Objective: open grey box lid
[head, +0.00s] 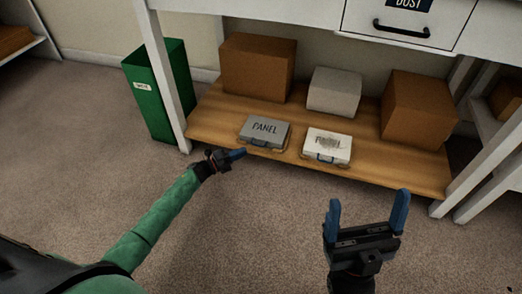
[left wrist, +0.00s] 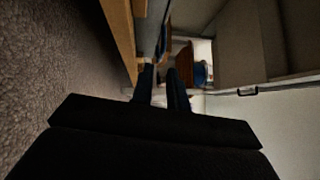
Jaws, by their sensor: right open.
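The grey box (head: 265,130), marked PANEL, lies on the low wooden shelf with its lid closed. A blue handle is at its front edge. My left gripper (head: 240,153) is just in front of and left of this box, fingers pointing towards the handle; it looks apart from it. In the left wrist view my left gripper (left wrist: 161,75) has its two dark fingers side by side with a narrow gap and nothing visible between them. My right gripper (head: 368,208) is open and empty above the carpet, in front of the shelf.
A white case (head: 328,146) with a smudged label lies right of the grey box. Brown cartons (head: 258,67) (head: 417,105) and a pale grey carton (head: 335,92) stand behind. A green bin (head: 160,90) is left of the white table leg. A drawer (head: 405,22) hangs above.

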